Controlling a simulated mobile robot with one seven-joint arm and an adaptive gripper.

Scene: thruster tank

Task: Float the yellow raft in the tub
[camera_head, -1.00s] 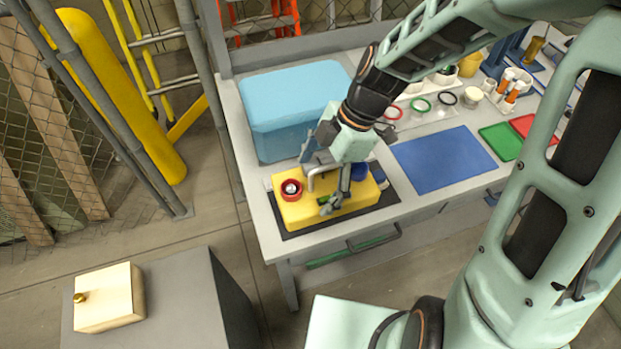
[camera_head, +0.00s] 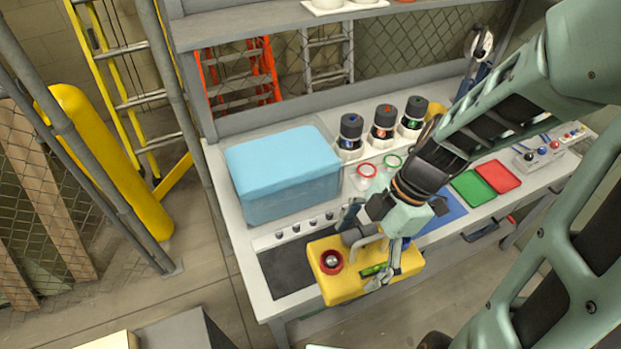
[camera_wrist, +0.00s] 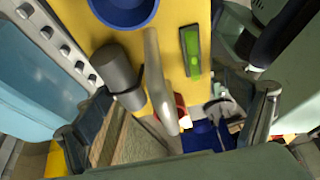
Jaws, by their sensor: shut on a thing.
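The yellow raft (camera_head: 345,285) is a block with a red ring, a grey handle and a green piece on top. My gripper (camera_head: 372,245) is shut on it from above, seemingly at the handle, though the exact contact is partly hidden. The raft appears raised, beside the dark mat and over the bench's front edge. In the wrist view the raft (camera_wrist: 188,18) shows a blue ring, a grey cylinder and the handle between my fingers. The tub (camera_head: 300,203) is a clear box of light blue water, behind and left of the raft.
The dark mat (camera_head: 285,268) is bare, with a knobbed strip (camera_head: 295,231) between it and the tub. Dark-capped jars (camera_head: 383,128) and rings stand right of the tub. Green (camera_head: 472,190) and red (camera_head: 497,177) trays lie farther right. A shelf (camera_head: 270,25) spans the back.

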